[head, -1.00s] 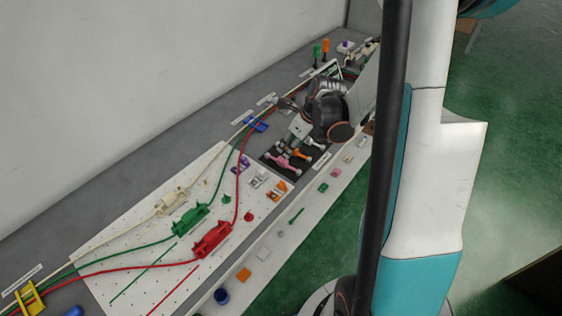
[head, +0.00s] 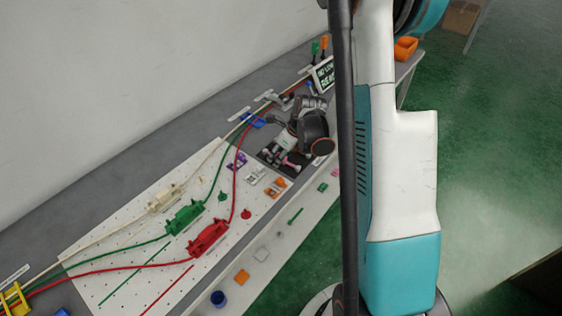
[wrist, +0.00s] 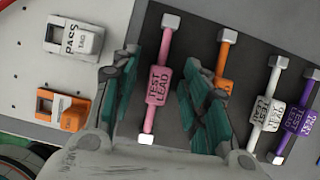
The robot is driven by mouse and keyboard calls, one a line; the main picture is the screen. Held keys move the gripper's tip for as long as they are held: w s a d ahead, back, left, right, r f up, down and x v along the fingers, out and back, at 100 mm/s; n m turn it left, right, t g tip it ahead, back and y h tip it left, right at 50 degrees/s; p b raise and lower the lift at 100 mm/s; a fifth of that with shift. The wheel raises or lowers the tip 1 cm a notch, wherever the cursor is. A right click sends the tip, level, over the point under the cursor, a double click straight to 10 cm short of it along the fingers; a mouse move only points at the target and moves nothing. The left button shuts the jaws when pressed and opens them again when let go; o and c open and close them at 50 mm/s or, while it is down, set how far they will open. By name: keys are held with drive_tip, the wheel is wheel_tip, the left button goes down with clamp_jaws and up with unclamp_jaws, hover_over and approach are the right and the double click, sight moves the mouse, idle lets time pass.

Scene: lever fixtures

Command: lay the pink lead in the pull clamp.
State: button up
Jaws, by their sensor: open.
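The pink lead (wrist: 158,85), printed "TEST LEAD", lies on a dark mat (wrist: 195,22) in the wrist view, between the two fingers of my gripper (wrist: 165,95). My gripper is open, with one teal-padded finger on each side of the lead and gaps to both. In the head view the pink lead (head: 291,160) shows only in part below my gripper (head: 282,145). I cannot tell which fixture is the pull clamp.
An orange lead (wrist: 223,60), a white lead (wrist: 266,110) and a purple lead (wrist: 298,117) lie to the right. Red (head: 208,238), green (head: 184,217) and cream (head: 165,198) connectors with cables occupy the white board.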

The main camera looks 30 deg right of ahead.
drive_tip(key=shift+c, duration=0.6)
clamp_jaws()
drive_tip(key=shift+r, duration=0.15)
